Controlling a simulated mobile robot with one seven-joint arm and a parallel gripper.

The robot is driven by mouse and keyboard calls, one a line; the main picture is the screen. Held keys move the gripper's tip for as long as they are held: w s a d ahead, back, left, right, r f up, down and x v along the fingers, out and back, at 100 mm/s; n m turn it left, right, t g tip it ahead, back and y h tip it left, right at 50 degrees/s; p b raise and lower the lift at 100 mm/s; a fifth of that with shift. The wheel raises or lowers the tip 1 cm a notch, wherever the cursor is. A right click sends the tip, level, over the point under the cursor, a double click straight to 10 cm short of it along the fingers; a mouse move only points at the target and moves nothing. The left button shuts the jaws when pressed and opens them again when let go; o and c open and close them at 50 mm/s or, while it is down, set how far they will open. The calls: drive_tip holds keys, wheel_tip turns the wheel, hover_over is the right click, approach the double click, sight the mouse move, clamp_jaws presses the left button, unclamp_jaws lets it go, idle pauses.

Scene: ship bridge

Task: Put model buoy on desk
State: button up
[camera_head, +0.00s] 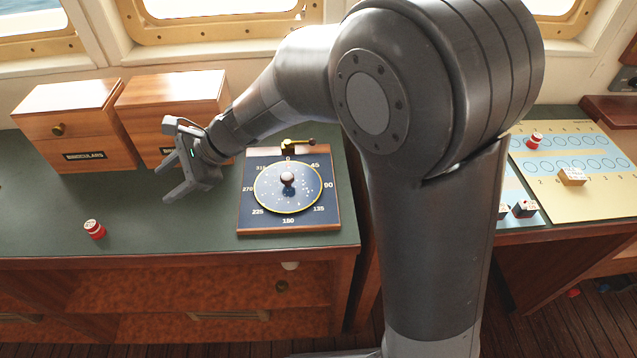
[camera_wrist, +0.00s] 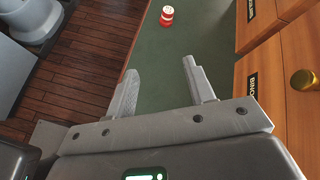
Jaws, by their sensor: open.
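A small red model buoy with a white top (camera_head: 95,229) stands on the green top of the desk (camera_head: 150,235), near its front edge at left. It also shows in the wrist view (camera_wrist: 167,16), at the top, beyond my fingertips. Another small red and white piece (camera_head: 534,141) stands on the chart board at right. My gripper (camera_head: 168,180) is open and empty above the desk, to the right of the buoy on the desk and apart from it. In the wrist view my gripper (camera_wrist: 163,80) has nothing between its fingers.
Two wooden binoculars boxes (camera_head: 68,125) (camera_head: 172,108) stand at the back of the desk, close to my gripper. A compass board (camera_head: 288,218) with a knob lies at the desk's right end. A chart board (camera_head: 580,185) with small blocks is at right.

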drive_tip(key=s+d+r+n+t+h, duration=0.2)
drive_tip(key=s+d+n+h, duration=0.1)
drive_tip(key=d, duration=1)
drive_tip(key=s+d+r+n+t+h, duration=0.2)
drive_tip(key=s+d+n+t+h, duration=0.1)
drive_tip(key=d, duration=1.1)
drive_tip(key=s+d+r+n+t+h, duration=0.2)
drive_tip(key=s+d+n+h, duration=0.3)
drive_tip(key=d, duration=0.8)
drive_tip(key=shift+s+d+r+n, duration=0.35)
drive_tip(key=shift+s+r, duration=0.2)
drive_tip(key=shift+s, duration=0.2)
